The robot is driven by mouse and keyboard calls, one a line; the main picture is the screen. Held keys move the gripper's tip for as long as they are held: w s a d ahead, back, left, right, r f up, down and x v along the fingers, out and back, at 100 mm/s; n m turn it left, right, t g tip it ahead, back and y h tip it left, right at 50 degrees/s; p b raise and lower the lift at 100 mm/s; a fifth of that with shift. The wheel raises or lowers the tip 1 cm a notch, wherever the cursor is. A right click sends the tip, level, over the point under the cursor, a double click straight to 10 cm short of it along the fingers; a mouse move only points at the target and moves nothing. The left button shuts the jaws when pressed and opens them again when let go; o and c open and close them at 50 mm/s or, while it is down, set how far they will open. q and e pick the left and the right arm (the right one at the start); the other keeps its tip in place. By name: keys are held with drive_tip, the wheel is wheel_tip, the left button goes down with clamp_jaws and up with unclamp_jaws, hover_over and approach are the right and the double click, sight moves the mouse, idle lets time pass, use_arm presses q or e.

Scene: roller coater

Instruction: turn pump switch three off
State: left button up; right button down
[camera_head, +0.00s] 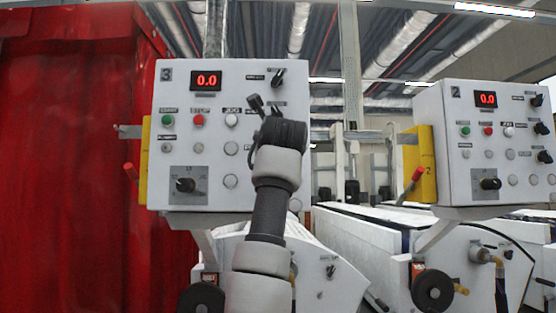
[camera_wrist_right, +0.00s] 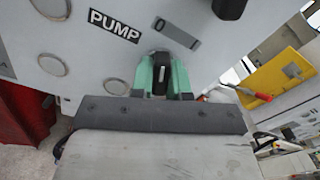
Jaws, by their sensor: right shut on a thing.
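Control panel three (camera_head: 215,110) is a white box with a "3" label and a red display reading 0.0. The pump switch (camera_wrist_right: 160,78) is a black knob with a light pointer line, beside a "PUMP" label (camera_wrist_right: 115,25) and a grey scale plate (camera_wrist_right: 176,33) in the right wrist view. My right gripper (camera_wrist_right: 162,82) has green fingertips closed on both sides of this knob. The pointer line runs roughly up and down in that view. In the head view my right arm hides the pump switch and the fingertips. My left gripper is out of view.
Control panel two (camera_head: 485,140) stands to the right, with a yellow side box (camera_head: 420,165) and red handle. Panel three also bears an upper black knob (camera_head: 278,78), a lower black knob (camera_head: 186,185) and several buttons. A red curtain-like surface (camera_head: 70,150) fills the left.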

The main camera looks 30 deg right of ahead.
drive_tip(key=shift+n, duration=0.6)
drive_tip(key=c, duration=1.1)
unclamp_jaws()
